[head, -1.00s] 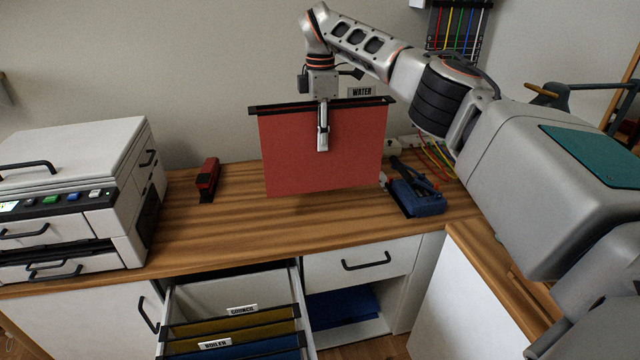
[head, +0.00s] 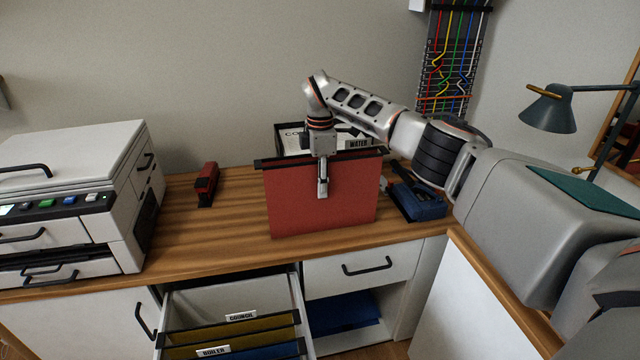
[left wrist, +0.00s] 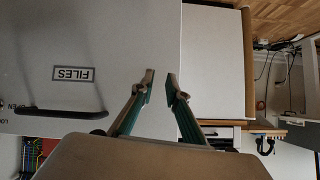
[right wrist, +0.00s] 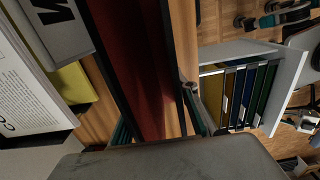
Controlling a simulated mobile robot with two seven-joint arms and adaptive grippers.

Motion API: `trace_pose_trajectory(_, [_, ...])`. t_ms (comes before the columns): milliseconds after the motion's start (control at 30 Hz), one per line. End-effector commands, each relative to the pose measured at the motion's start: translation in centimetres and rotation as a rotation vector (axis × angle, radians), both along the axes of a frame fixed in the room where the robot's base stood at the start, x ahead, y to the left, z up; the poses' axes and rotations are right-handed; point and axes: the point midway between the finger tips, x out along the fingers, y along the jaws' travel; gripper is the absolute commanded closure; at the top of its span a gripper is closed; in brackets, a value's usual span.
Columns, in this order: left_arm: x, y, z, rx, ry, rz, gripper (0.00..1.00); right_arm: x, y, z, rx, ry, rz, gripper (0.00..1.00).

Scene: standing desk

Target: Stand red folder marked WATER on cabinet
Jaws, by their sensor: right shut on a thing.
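The red folder (head: 320,210) hangs upright from my right gripper (head: 322,192) in the head view, its WATER tab (head: 358,144) at the top right. My right gripper is shut on its top edge. The folder is over the wooden top of the cabinet (head: 225,222), near its front edge; I cannot tell whether its bottom touches. In the right wrist view the folder (right wrist: 135,60) is a dark red band between the fingers.
An open drawer (head: 230,295) with COUNCIL and BOILER folders juts out below the top. A printer (head: 75,190) stands left, a red stapler (head: 206,184) beside it. Wood between stapler and folder is clear.

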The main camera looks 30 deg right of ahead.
Motion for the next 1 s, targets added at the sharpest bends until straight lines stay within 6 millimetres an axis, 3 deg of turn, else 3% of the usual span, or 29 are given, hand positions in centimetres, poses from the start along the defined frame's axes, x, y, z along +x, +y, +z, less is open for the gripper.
trace_pose_trajectory(267, [0.2, 0.1, 0.3, 0.001, -0.005, 0.001, 0.85, 0.0, 0.0, -0.1, 0.001, 0.000, 0.000, 0.96])
trace_pose_trajectory(300, [0.2, 0.1, 0.2, 0.001, -0.005, 0.001, 0.85, 0.0, 0.0, -0.1, 0.001, 0.000, 0.000, 0.66])
trace_pose_trajectory(367, [0.2, 0.1, 0.2, 0.001, -0.005, 0.001, 0.85, 0.0, 0.0, -0.1, 0.001, 0.000, 0.000, 0.55])
trace_pose_trajectory(767, [0.1, 0.0, 0.2, -0.001, -0.004, 0.000, 0.85, 0.0, 0.0, 0.3, 0.001, -0.001, 0.000, 0.55])
trace_pose_trajectory(1000, [0.3, 0.0, 0.7, -0.003, -0.008, 0.000, 0.85, 0.1, 0.0, 4.2, -0.002, -0.006, -0.001, 0.55])
